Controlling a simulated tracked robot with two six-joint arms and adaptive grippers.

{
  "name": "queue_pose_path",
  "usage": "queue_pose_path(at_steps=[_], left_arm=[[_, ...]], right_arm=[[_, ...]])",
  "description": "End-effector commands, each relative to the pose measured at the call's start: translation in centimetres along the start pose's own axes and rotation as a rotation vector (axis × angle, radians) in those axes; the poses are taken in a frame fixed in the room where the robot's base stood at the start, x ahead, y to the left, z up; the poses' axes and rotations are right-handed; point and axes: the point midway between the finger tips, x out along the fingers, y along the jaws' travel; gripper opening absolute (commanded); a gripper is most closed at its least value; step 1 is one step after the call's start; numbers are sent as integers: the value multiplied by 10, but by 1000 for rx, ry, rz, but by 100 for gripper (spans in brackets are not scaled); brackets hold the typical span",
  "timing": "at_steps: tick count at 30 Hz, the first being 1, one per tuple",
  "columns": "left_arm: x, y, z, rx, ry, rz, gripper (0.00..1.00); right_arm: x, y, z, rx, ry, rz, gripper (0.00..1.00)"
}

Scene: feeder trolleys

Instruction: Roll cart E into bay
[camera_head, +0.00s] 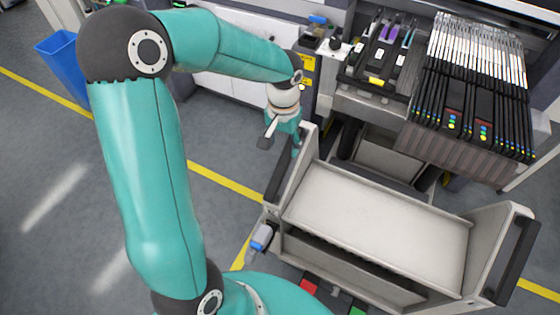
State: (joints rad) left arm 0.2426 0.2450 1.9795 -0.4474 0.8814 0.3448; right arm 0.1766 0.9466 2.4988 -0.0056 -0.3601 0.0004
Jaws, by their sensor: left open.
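A grey trolley (375,216) with a bare, pale top tray stands at the lower right, with a black handle (279,181) at its left end and another (516,262) at its right end. I cannot read a letter on it, so I cannot tell whether it is cart E. My left gripper (282,141) is open, just above and beside the upper end of the left handle; whether it touches is unclear. Behind the trolley is a dark opening under the machine (385,160), which may be the bay. My right gripper is out of view.
A bank of black feeders (468,115) and a rack with coloured tools (383,55) sit above and behind the trolley. A blue bin (66,68) stands at the upper left. Yellow lines (225,181) cross the floor. Grey floor is free to the left.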

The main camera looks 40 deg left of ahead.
Motion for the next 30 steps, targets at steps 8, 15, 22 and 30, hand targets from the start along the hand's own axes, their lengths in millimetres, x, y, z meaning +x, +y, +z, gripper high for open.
queue_pose_path(at_steps=[8, 15, 22, 30], left_arm=[[60, 0, 1, 0, -5, 1, 58], [88, 0, 1, -2, -3, 1, 58], [93, 0, 0, -1, 0, 1, 58], [93, -1, 0, -2, 0, 1, 40]], right_arm=[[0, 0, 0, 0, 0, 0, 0], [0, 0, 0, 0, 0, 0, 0], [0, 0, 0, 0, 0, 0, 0], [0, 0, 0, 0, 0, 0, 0]])
